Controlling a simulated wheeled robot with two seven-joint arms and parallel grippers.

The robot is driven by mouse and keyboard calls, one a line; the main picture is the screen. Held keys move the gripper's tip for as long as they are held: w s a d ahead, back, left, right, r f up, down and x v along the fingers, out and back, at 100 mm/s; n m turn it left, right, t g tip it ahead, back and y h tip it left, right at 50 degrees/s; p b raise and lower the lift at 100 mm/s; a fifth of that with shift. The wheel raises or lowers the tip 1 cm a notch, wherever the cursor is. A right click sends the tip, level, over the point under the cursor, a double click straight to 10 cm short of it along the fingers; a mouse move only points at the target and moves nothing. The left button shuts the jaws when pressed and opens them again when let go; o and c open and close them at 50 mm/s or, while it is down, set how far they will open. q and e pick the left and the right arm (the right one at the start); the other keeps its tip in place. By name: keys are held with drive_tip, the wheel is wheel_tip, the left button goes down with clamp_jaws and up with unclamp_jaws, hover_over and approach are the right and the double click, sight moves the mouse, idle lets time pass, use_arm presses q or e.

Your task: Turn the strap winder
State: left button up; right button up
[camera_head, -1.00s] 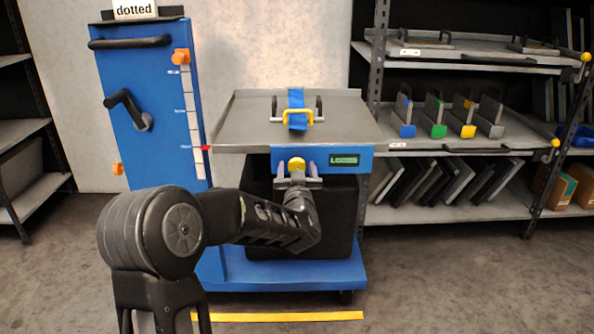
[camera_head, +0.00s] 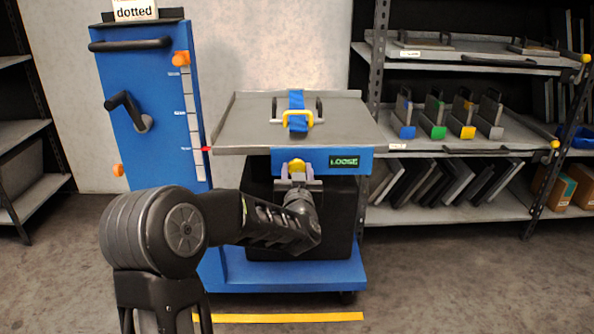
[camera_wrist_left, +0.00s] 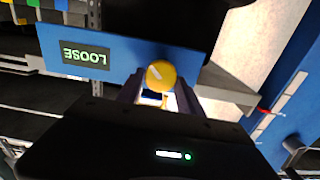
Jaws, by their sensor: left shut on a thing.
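The strap winder is a round yellow knob (camera_head: 296,166) on the blue front panel (camera_head: 262,164) of the cart's table. It also shows in the left wrist view as a yellow disc with a pale line (camera_wrist_left: 161,75). My left gripper (camera_head: 297,178) is shut on the knob, one finger on each side; its fingers (camera_wrist_left: 160,95) also show in the wrist view. A display (camera_head: 344,162) right of the knob reads LOOSE. My right gripper is not in view.
The grey table (camera_head: 240,128) stands on a blue cart with a tall blue column (camera_head: 150,75) carrying a black crank (camera_head: 128,108). A shelf rack (camera_head: 470,205) with colour-marked dies stands at right. A yellow line (camera_head: 290,318) marks the floor in front.

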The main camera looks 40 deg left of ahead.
use_arm(q)
drive_tip(key=m+p, duration=0.1)
drive_tip(key=p, duration=0.1)
drive_tip(key=m+p, duration=0.1)
drive_tip(key=m, duration=0.1)
drive_tip(key=shift+d+r+m+p, duration=0.15)
drive_tip(key=shift+r+m+p, duration=0.05)
drive_tip(key=shift+m+p, duration=0.15)
drive_tip(key=shift+w+f+m+p, duration=0.1)
drive_tip(key=shift+f+m+p, duration=0.1)
drive_tip(key=shift+m+p, duration=1.05)
drive_tip(key=o, duration=1.3)
drive_tip(key=shift+o, duration=0.2)
drive_tip(key=p+v, duration=0.1)
drive_tip(key=v, duration=0.7)
